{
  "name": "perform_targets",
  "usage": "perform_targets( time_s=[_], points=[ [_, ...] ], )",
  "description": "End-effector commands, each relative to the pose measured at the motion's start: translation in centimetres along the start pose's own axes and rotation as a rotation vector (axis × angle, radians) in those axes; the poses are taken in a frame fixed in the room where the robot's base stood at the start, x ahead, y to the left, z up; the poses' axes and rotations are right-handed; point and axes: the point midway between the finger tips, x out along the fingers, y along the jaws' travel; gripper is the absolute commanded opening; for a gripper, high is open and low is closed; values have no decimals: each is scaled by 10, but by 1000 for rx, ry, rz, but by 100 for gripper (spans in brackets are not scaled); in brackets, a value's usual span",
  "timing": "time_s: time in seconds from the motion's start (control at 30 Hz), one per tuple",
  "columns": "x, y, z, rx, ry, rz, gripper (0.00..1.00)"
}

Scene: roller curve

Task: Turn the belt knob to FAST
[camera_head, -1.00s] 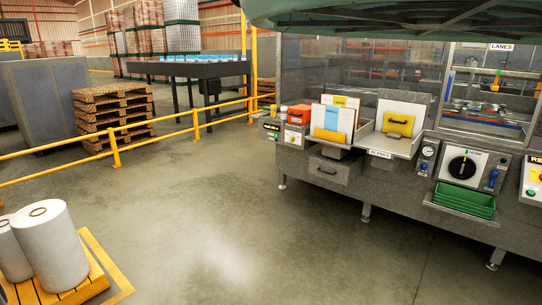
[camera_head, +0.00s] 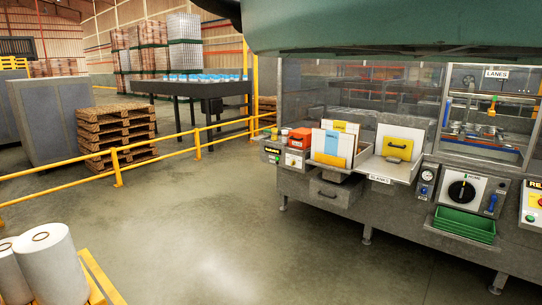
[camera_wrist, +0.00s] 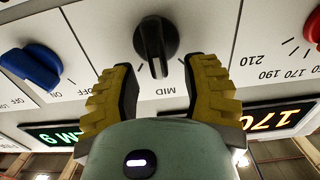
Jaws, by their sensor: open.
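In the wrist view, which shows the panel upside down, a black knob (camera_wrist: 156,42) sits on a white panel (camera_wrist: 90,30). Its white pointer line faces the printed word MID. My gripper (camera_wrist: 170,82) has two yellow, ribbed fingers with dark pads. They are open, one on each side just below the knob, apart from it, with nothing held. No FAST mark can be read. My gripper is not seen in the head view. I cannot tell whether this knob shows there.
In the wrist view, a blue ON/OFF knob (camera_wrist: 32,66) is at left and a red knob (camera_wrist: 314,27) at right. A green display (camera_wrist: 53,137) and an orange display (camera_wrist: 275,118) lie below. The head view shows a large black dial (camera_head: 462,190) above a green tray (camera_head: 464,224).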

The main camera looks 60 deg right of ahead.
Motion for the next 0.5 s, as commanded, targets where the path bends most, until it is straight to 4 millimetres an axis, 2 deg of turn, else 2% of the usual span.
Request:
perform_targets(
  time_s=[0.2,0.5],
  points=[
    [13,-1,-1,-3,0,-3,46],
    [15,-1,0,-2,0,-1,46]
  ],
)
